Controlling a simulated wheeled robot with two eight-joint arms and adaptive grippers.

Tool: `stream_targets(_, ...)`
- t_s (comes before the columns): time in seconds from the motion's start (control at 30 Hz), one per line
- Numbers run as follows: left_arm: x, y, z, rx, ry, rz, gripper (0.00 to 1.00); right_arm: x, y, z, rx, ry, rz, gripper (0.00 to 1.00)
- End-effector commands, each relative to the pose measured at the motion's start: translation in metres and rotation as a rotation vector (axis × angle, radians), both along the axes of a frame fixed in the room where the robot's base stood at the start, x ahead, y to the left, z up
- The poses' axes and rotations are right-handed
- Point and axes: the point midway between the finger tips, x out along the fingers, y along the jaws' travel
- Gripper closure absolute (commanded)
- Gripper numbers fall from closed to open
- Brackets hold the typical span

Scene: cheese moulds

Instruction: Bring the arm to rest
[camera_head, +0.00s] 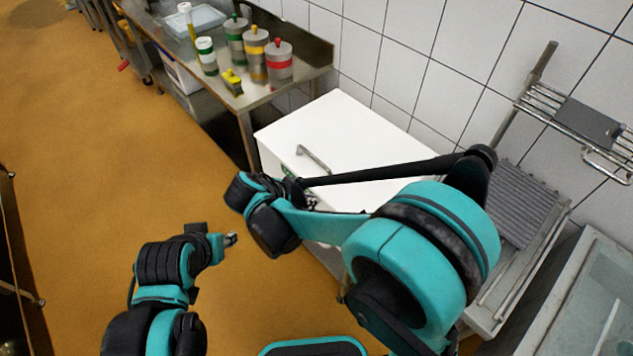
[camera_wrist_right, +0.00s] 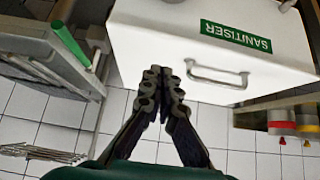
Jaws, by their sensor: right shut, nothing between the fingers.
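My right arm reaches in from the right with its elbow bent. Its gripper (camera_head: 308,198) is small and partly hidden beside the teal and black links, in front of the white chest (camera_head: 350,135). In the right wrist view the two dark fingers (camera_wrist_right: 163,88) are together at their tips with nothing between them. The chest (camera_wrist_right: 180,30) shows beyond them. My left arm is at the lower left of the head view, with a small metallic end (camera_head: 230,240) over the floor; I cannot tell its finger state.
The chest has a metal handle (camera_head: 314,158) and a green SANITISER label (camera_wrist_right: 236,36). A steel table (camera_head: 262,97) with several capped containers stands at the back left. A wall rack (camera_head: 590,125) and a ridged grey panel (camera_head: 520,200) are at right. The orange floor (camera_head: 100,130) is clear at left.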

Motion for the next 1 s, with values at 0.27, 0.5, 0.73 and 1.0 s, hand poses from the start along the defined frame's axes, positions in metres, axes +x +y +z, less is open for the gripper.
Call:
stream_targets(0.27,0.000,0.000,0.000,0.000,0.000,0.000,0.60,-0.001,0.000,0.002,0.001,0.003,0.004,1.00)
stream_targets(0.5,0.000,0.000,-0.001,0.000,0.000,0.000,0.60,-0.016,-0.043,0.025,0.048,0.129,0.155,1.00)
stream_targets(0.73,0.000,0.000,-0.002,0.000,0.000,0.000,0.60,-0.058,-0.099,0.051,0.128,0.234,0.471,1.00)
stream_targets(1.0,0.000,0.000,-0.004,0.000,0.000,0.000,0.60,-0.111,-0.135,0.065,0.120,0.172,0.793,1.00)
